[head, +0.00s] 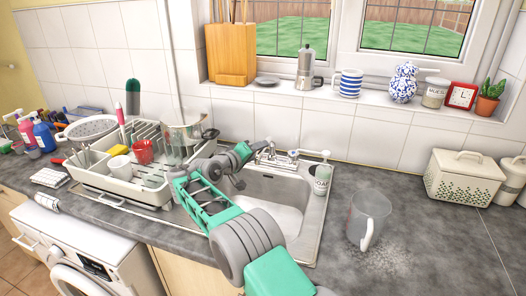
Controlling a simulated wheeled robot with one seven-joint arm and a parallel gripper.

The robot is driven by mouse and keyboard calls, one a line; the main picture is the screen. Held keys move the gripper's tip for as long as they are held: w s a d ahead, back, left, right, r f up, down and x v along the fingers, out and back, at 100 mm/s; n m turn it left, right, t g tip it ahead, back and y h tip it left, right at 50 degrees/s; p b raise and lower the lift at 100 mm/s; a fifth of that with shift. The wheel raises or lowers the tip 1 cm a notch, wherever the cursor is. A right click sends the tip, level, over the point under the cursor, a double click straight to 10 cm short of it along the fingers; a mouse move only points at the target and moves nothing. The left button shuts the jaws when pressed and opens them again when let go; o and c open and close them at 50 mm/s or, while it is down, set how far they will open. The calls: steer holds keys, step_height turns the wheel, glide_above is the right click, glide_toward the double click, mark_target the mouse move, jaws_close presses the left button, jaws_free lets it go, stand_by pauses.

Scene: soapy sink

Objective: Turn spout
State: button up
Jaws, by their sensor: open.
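The chrome tap (275,157) stands at the back edge of the steel sink (272,192), with its handles showing. I cannot clearly make out its spout or which way it points, as my arm is close in front. My teal and grey arm reaches in from the bottom and bends over the left side of the sink. My gripper (240,168) is at the arm's far end, just left of the tap. It is open, and I see nothing held in it. I cannot tell whether it touches the tap.
A dish rack (122,190) with a red mug (144,151) and a clear pot stands left of the sink. A soap bottle (322,178) stands right of the tap. A clear jug (368,214) is on the right counter, which is mostly free. The window sill holds several items.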

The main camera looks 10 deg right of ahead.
steer(key=v, duration=0.4)
steer(key=shift+s+a+b, duration=0.2)
steer(key=shift+s+b, duration=0.1)
